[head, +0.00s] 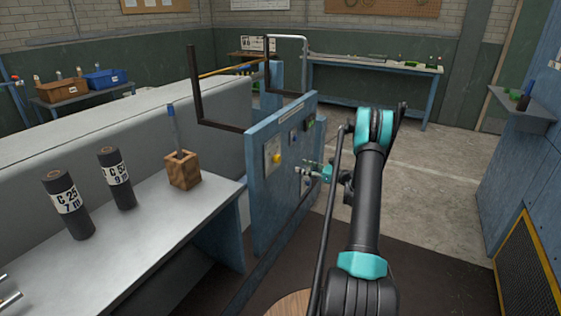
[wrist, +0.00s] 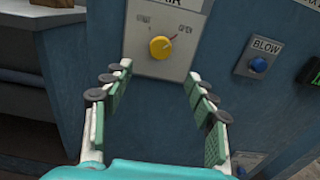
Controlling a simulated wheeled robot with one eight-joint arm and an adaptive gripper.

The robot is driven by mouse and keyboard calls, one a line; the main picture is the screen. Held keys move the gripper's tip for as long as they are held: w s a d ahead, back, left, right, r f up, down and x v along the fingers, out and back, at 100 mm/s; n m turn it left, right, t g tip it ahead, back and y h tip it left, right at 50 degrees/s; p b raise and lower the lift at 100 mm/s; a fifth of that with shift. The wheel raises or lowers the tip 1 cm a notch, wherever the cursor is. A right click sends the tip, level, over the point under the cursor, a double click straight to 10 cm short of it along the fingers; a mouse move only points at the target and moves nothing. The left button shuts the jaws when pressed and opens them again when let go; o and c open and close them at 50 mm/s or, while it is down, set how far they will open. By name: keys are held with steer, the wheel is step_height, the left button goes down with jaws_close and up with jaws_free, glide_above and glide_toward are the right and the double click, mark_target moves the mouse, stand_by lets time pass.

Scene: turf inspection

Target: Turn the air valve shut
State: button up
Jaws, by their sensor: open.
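The air valve is a round yellow knob (wrist: 160,47) on a pale plate marked with "OPEN" at its upper right and another, unreadable label at its upper left. A red mark shows at the knob's upper right, toward "OPEN". In the head view the knob (head: 277,158) sits on the blue panel (head: 262,211). My gripper (wrist: 159,80) is open and empty, its two green-padded fingers spread below and either side of the knob, apart from it. In the head view my gripper (head: 312,170) is in front of the panel, right of the knob.
A blue button under a "BLOW" label (wrist: 258,64) is right of the valve plate. A grey table (head: 150,238) left of the panel bears two black cylinders (head: 66,205) and a wooden block (head: 183,171). A grey shelf (head: 522,113) is at right. Open floor lies behind the arm.

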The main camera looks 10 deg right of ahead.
mark_target(280, 160)
steer(key=x, duration=1.2)
steer(key=shift+w+a, duration=0.1)
steer(key=shift+a, duration=0.05)
steer(key=c, duration=1.2)
steer(key=shift+o, duration=0.2)
